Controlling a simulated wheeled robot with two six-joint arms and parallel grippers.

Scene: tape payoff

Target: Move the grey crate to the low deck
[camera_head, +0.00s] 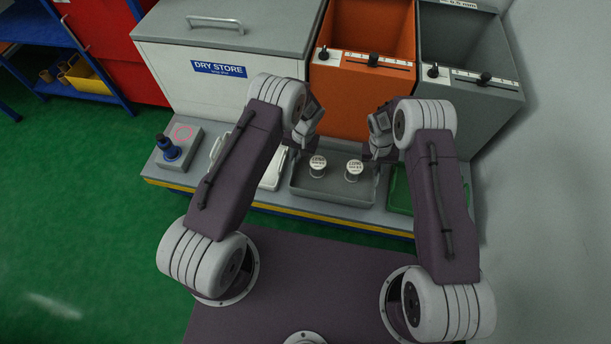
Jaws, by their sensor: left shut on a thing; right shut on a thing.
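The grey crate (330,194) is in the middle of the head view, with two white-topped reels (318,166) (354,169) inside. My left gripper (299,147) is shut on the crate's left end, and my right gripper (378,153) is shut on its right end. The fingertips are small and partly hidden by the wrists. The crate looks level, over a long grey deck (250,192) with a yellow and blue front edge. I cannot tell whether the crate touches this deck.
A green crate (400,190) is close on the right, partly behind my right arm. A white tray (272,172) and a grey box with a blue knob (178,150) are on the left. The dry store chest (220,85), orange bin (362,95) and grey bin (465,100) stand behind.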

